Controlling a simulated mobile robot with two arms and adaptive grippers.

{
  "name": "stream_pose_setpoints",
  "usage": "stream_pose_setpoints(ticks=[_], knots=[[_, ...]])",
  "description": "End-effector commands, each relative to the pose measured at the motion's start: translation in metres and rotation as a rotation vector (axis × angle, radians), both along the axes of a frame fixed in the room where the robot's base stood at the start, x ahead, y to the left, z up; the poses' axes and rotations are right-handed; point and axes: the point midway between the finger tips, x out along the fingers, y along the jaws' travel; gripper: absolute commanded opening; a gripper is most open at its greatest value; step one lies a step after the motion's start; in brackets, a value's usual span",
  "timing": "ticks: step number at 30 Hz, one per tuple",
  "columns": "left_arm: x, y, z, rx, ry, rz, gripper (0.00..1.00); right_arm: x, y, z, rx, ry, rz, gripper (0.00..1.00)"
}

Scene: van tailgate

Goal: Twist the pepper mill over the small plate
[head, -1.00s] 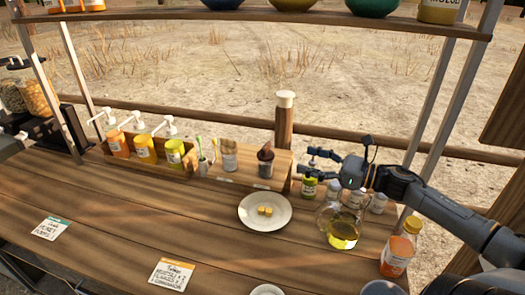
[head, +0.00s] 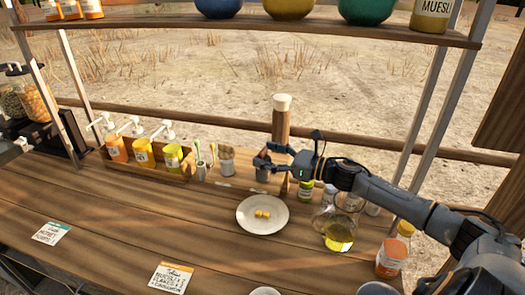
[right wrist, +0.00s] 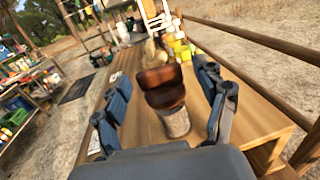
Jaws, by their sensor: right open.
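The pepper mill stands on the wooden rack at the back of the table, with a brown top (right wrist: 163,86) and a greyish body (right wrist: 175,123) in the right wrist view. In the head view its body (head: 263,175) shows just below my right gripper (head: 267,162), which covers its top. My right gripper (right wrist: 161,80) is open, with one finger on each side of the mill and gaps between. My left gripper is out of view.
An oil bottle (head: 339,236) and an orange-filled jar (head: 393,254) stand to the right of the plate. A shelf (head: 300,33) with bowls spans above.

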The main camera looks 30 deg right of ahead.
Motion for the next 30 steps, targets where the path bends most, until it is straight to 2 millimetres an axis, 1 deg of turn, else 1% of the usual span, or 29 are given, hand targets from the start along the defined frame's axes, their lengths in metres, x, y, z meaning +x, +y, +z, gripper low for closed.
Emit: stream_pose_setpoints(ticks=[1,6,16,17,18,20,21,23,24,25,30], knots=[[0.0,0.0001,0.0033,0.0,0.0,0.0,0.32,0.0041,0.0022,0.0029,0.002,-0.003,0.0,0.72],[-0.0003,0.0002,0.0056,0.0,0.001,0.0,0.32,0.0114,0.0071,0.0017,0.001,-0.001,0.001,0.72],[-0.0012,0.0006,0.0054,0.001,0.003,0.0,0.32,0.013,0.0085,0.0003,-0.001,-0.001,0.001,0.72],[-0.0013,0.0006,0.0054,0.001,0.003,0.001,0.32,0.013,0.0085,0.0003,-0.001,-0.001,0.002,0.7],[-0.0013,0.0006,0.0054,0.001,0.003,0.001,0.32,0.013,0.0085,0.0003,-0.001,-0.001,0.001,0.61],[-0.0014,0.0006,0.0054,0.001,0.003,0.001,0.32,0.0129,0.0084,0.0003,-0.001,-0.001,0.002,0.49],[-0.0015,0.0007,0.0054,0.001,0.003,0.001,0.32,0.0129,0.0084,0.0004,-0.001,-0.001,0.002,0.41],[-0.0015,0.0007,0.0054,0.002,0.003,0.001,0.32,0.0129,0.0084,0.0004,-0.001,-0.001,0.002,0.29],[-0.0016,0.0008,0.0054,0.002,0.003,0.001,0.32,0.0129,0.0084,0.0004,-0.001,-0.001,0.002,0.21],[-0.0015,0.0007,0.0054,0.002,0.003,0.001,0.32,0.0128,0.0084,0.0004,-0.001,-0.001,0.002,0.16],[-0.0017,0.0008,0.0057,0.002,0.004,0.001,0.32,0.0127,0.0086,0.0004,0.0,0.0,-0.003,0.16]])
